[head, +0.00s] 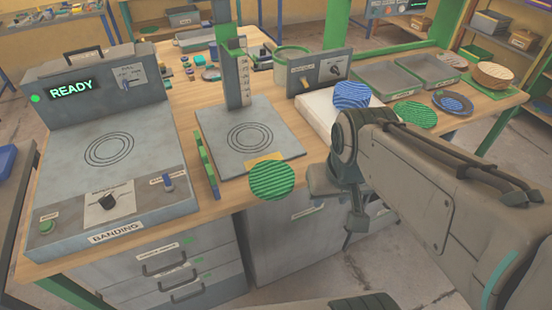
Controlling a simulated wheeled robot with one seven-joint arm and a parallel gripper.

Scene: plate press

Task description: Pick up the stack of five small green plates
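A round green striped plate or stack (272,180) shows at the bench's front edge, just in front of the grey press base. I cannot count its layers or tell if it rests on the bench. A second green striped round piece (415,114) lies at the right, in front of the grey trays. My gripper (340,200) is at the end of my arm, in front of the bench edge and right of the nearer green piece, apart from it in the picture. Its fingertips are not clear, and my arm hides part of the bench behind it.
A banding machine (110,160) reading READY stands at the left. The press base (285,147) with its upright post is in the middle. A blue striped round piece (351,94) is on a white block (318,110). Grey trays (425,70) stand at the back right.

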